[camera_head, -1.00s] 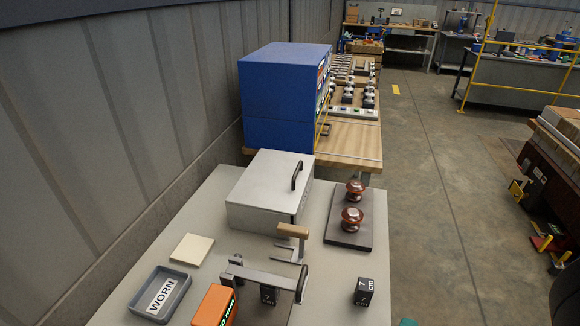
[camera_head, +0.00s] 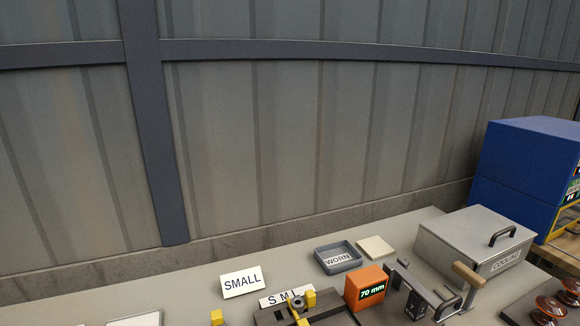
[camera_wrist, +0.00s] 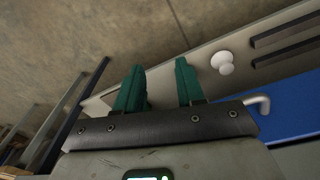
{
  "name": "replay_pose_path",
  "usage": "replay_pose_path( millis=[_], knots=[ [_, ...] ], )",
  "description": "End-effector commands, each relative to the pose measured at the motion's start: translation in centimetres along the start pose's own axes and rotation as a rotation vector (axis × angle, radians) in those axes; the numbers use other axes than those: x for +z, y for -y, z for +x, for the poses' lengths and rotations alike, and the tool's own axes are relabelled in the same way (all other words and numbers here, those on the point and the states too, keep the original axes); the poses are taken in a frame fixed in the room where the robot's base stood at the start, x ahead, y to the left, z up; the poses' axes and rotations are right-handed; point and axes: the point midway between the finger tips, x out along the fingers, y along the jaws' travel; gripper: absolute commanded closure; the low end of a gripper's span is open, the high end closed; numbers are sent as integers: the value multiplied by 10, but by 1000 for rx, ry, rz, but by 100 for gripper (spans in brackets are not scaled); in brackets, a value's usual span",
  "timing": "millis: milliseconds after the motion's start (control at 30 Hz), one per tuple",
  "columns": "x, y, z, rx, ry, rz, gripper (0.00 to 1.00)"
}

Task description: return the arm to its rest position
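My gripper (camera_wrist: 158,88) shows in the wrist view. Its two green fingers stand apart with nothing between them, so it is open and empty. Beyond the fingers are a pale grey bench surface (camera_wrist: 206,65) and the concrete floor (camera_wrist: 90,35). My arm and gripper do not show in the head view.
In the head view, a grey bench (camera_head: 190,285) runs along a metal wall. On it are a WORN tray (camera_head: 338,258), an orange 70 mm block (camera_head: 366,287), a lidded metal box (camera_head: 470,240) and a SMALL sign (camera_head: 241,282). A white knob (camera_wrist: 223,63) shows in the wrist view.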

Motion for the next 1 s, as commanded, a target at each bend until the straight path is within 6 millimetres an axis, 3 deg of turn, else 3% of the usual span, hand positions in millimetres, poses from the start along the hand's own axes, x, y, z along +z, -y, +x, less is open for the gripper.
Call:
replay_pose_path(
  millis=[67, 533, 1000],
  knots=[
    [-4, 4, 6, -35, -9, 10, 62],
    [-8, 1, -47, -29, -8, 20, 62],
    [-16, -6, -145, -16, -7, 41, 62]
  ],
)
